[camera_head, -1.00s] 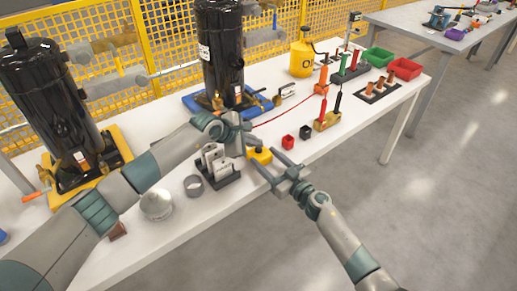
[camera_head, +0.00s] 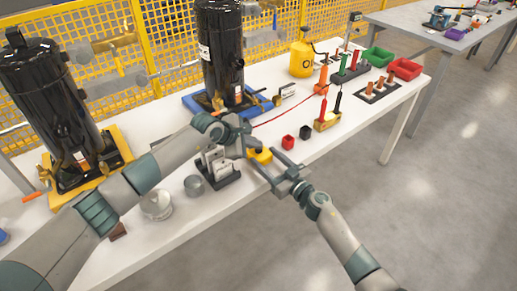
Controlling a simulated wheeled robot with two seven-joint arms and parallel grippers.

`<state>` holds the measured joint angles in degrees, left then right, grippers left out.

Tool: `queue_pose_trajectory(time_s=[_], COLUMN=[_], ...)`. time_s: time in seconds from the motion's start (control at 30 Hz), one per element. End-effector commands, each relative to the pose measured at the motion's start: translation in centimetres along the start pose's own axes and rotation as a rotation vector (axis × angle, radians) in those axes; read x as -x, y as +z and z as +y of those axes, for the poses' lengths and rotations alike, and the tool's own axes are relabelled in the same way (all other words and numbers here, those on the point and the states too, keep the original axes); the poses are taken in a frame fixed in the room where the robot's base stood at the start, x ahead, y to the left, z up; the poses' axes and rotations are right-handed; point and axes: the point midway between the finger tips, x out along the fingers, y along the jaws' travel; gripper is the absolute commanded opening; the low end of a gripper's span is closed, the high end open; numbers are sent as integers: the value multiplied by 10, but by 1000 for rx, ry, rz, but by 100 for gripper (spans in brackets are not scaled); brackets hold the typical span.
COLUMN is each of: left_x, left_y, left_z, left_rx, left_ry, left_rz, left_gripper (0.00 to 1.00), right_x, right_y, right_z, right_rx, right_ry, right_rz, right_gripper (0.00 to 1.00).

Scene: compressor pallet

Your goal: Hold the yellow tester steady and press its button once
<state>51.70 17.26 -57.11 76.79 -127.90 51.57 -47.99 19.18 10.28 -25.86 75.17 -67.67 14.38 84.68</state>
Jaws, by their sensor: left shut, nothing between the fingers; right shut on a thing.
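The small yellow tester (camera_head: 261,157) is near the front edge of the white table, below the centre of the view. My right gripper (camera_head: 262,163) reaches in from the lower right and is shut on the tester, one finger along its near side. My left gripper (camera_head: 245,146) comes in from the left, shut and empty, just above and left of the tester. It partly hides the tester's upper left. I cannot make out the button clearly, nor whether the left fingertips touch it.
A dark rack with white cards (camera_head: 218,167) stands just left of the tester, under my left arm. Two black compressors (camera_head: 219,50) stand behind. A yellow holder (camera_head: 326,122) carries red and black probes.

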Motion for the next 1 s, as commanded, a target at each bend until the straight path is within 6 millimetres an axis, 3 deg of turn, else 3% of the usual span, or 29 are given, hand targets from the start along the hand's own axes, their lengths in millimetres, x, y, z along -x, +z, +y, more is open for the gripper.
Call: queue_pose_trajectory(time_s=[0.57,1.0], left_x=[-3,9], left_y=[-3,5], left_z=[-3,6], left_rx=[1,-1], left_ry=[-3,-1], left_rz=[3,2], left_gripper=[0,0], right_x=[0,0], right_y=[0,0], right_z=[0,0], right_rx=[0,0], right_ry=[-1,0], right_rz=[1,1], right_gripper=[24,24])
